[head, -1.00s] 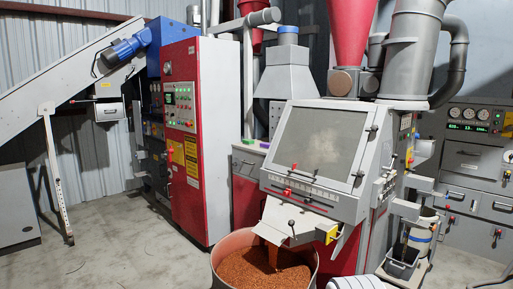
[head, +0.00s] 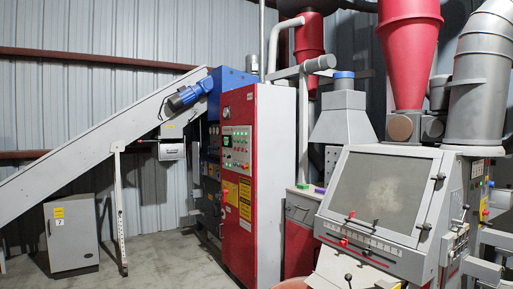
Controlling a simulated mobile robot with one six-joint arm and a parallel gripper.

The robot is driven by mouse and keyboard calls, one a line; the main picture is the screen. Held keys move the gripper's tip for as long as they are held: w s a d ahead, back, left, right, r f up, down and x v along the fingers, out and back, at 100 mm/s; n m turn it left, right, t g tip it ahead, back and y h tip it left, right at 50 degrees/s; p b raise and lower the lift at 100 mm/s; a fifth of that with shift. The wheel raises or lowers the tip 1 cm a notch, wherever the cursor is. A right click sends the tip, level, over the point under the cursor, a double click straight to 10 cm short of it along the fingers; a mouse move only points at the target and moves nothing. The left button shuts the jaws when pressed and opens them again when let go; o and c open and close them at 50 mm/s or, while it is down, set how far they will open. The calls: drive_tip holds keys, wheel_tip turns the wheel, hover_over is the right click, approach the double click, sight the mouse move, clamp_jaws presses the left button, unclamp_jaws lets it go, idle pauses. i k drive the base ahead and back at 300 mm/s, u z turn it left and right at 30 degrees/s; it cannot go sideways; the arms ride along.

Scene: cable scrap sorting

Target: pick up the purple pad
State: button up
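A small purple pad (head: 319,190) lies on top of a low grey-and-red cabinet (head: 300,214), between the tall red control cabinet and the grey machine with the sloped window. It looks small and flat at this distance. A small green thing (head: 303,186) lies just left of it on the same top. My gripper is not in view.
The tall red control cabinet (head: 238,205) stands left of the pad. The grey sloped-window machine (head: 375,205) stands close on the right. A conveyor (head: 95,135) slopes down to the left over a grey box (head: 72,235). Bare floor (head: 165,262) shows at lower left.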

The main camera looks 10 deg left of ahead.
sight(320, 191)
drive_tip(key=u, duration=0.3)
drive_tip(key=k, duration=1.1)
drive_tip(key=u, duration=0.8)
drive_tip(key=i, duration=3.1)
drive_tip(key=z, duration=0.15)
drive_tip(key=i, duration=1.6)
drive_tip(key=z, duration=0.65)
drive_tip(key=i, duration=1.65)
drive_tip(key=z, duration=1.65)
drive_tip(key=i, duration=1.35)
drive_tip(key=z, duration=0.65)
